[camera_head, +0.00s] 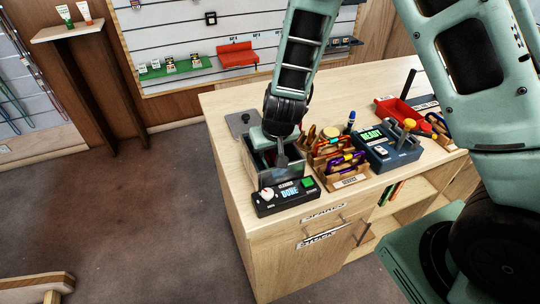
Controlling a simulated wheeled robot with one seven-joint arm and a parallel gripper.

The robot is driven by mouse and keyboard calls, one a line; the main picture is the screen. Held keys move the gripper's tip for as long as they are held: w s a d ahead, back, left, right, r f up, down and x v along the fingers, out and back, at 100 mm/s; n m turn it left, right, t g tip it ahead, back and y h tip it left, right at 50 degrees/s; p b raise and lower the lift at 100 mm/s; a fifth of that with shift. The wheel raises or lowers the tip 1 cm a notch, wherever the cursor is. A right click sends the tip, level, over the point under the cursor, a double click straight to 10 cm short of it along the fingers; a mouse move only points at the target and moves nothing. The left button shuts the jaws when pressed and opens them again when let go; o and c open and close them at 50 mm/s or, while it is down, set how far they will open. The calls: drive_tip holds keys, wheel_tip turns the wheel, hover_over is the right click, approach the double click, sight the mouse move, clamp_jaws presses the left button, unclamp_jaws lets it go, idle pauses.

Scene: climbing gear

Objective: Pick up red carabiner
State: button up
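My gripper (281,151) points down at the counter's left end, over an open grey metal tank (280,177) behind a black control box whose screen reads DONE. Its fingers are small and dark, and I cannot tell whether they are open or shut or hold anything. I cannot make out a red carabiner for certain. A wooden tray (349,182) right of the tank holds several small coloured pieces, purple and yellow among them, too small to name surely. The tank's inside is mostly hidden by my gripper and its walls.
The black DONE box (288,197) stands at the counter's front left corner. A dark blue device reading READY (388,151) stands right of the wooden tray. A red bin (401,112) stands farther right.

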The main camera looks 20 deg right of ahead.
clamp_jaws()
drive_tip(key=shift+r, duration=0.15)
wheel_tip(320, 180, up, 10)
drive_tip(key=p, duration=0.3)
idle(0.4)
idle(0.4)
